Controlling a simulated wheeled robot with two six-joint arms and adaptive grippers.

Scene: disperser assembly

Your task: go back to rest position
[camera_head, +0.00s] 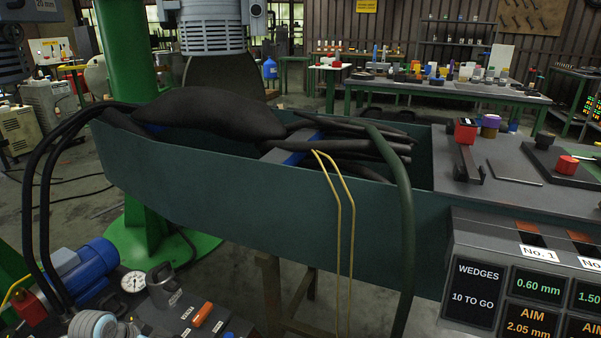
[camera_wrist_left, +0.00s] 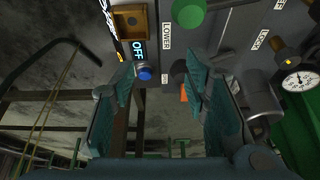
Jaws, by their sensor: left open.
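My left gripper (camera_wrist_left: 158,82) shows in the left wrist view, its two teal fingers spread apart with nothing held between them. Beyond the fingers is a grey control panel (camera_wrist_left: 222,45) with a blue button (camera_wrist_left: 145,73), a green knob (camera_wrist_left: 188,12), an OFF display (camera_wrist_left: 139,50) and a LOWER label. The left fingertip looks close to the blue button in the picture; I cannot tell whether they touch. Neither gripper can be made out in the head view. My right gripper is in neither view.
A long dark green trough (camera_head: 250,190) holding black sacks and hoses crosses the head view. A blue motor (camera_head: 85,270) and a gauge (camera_head: 133,282) stand lower left. A wedge display box (camera_head: 520,270) is lower right. A green column (camera_head: 130,90) rises behind the trough.

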